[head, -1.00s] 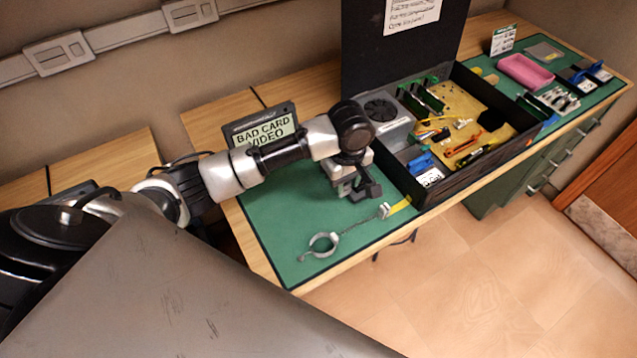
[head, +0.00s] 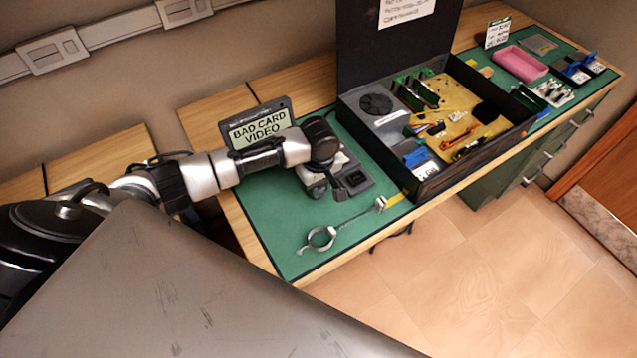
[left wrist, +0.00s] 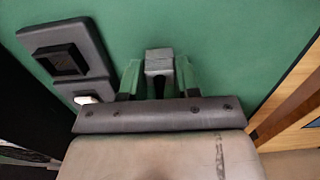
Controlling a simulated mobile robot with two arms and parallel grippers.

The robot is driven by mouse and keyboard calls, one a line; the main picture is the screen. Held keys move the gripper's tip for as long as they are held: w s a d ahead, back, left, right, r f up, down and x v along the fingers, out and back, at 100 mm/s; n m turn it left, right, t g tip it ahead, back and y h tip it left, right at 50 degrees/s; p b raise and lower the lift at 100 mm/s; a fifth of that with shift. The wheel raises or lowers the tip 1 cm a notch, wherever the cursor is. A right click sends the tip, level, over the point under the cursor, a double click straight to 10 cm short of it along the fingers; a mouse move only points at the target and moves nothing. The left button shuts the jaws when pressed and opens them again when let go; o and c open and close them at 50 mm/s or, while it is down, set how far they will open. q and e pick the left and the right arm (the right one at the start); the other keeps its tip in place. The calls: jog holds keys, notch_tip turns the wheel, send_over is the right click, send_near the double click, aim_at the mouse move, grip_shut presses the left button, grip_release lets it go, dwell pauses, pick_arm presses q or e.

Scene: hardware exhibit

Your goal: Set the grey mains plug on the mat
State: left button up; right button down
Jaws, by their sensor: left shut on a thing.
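The green mat (head: 265,215) covers the left part of the bench, and it fills most of the left wrist view (left wrist: 230,45). My left gripper (left wrist: 158,80) is shut on the grey mains plug (left wrist: 159,62), a small grey block between its two fingers. In the head view my left gripper (head: 317,187) is low over the mat, left of a dark grey socket unit (head: 354,181). The socket unit also shows in the left wrist view (left wrist: 88,45), apart from the plug. I cannot tell whether the plug touches the mat. My right gripper is not in view.
A ring-shaped metal tool (head: 340,228) lies near the mat's front edge. The open black case (head: 447,185) with electronic parts stands to the right. A "BAD CARD VIDEO" display (head: 257,125) stands behind my arm. The mat's front left is bare.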

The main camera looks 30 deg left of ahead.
pick_arm(q)
jog(key=o, duration=0.7)
jog(key=shift+f, duration=0.1)
jog(key=shift+o, duration=0.2)
notch_tip(320, 180, up, 12)
